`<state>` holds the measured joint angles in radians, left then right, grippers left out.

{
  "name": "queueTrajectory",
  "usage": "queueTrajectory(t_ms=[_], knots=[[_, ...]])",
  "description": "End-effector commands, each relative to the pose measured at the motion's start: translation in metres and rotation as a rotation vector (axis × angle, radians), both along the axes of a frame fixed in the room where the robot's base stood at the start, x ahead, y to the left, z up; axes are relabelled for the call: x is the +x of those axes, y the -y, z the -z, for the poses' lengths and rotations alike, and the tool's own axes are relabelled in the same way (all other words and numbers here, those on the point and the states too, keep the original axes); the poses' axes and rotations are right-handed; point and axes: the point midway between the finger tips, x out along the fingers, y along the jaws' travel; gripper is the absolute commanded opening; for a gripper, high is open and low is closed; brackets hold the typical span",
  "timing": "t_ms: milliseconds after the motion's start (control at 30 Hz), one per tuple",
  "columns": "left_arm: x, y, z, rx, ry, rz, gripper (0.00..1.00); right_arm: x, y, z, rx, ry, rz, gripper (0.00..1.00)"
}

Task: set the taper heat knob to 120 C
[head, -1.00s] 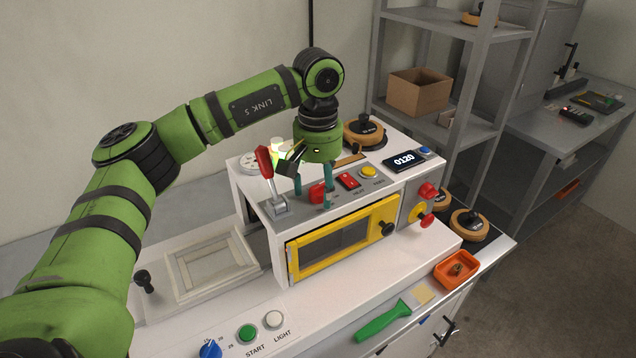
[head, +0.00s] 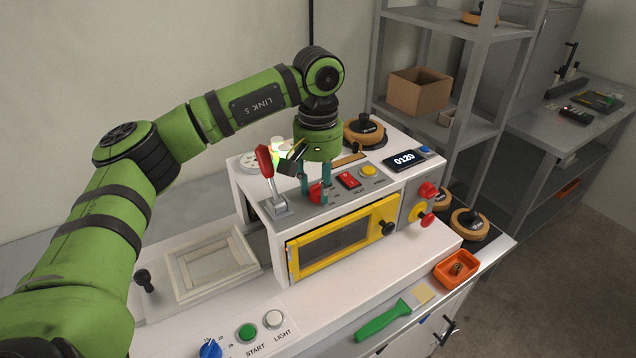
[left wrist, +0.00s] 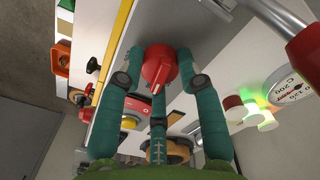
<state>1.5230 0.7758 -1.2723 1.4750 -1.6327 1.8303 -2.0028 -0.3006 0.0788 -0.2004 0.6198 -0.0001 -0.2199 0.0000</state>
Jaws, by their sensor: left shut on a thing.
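The red knob (head: 315,194) stands on the top panel of the white machine, between the red-handled lever and the red switch. I take it to be the taper heat knob. My left gripper (head: 317,189) points down over it with its teal fingers closed around it. In the left wrist view the red knob (left wrist: 158,66) sits between the fingertips of my left gripper (left wrist: 159,80), its ridge toward the bottom of the picture. The scale around the knob is not readable. The display (head: 404,160) reads 0120. My right gripper is not in view.
The red-handled lever (head: 266,165) stands close to the left of my fingers. The red switch (head: 348,180) and yellow button (head: 369,171) are close to the right. A round dial (left wrist: 289,88) and a lit lamp stack (left wrist: 262,112) stand behind.

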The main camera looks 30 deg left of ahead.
Motion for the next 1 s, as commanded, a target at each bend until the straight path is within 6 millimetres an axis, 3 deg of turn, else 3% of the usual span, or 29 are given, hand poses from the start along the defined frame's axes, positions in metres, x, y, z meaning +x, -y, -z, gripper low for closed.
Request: queueTrajectory(t_ms=[367,1000], knots=[[-0.001,0.001,0.002,0.0,-0.004,-0.143,0.03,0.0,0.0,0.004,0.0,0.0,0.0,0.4],[0.0,0.001,0.003,0.0,-0.005,-0.739,0.03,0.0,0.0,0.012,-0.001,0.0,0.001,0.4]])
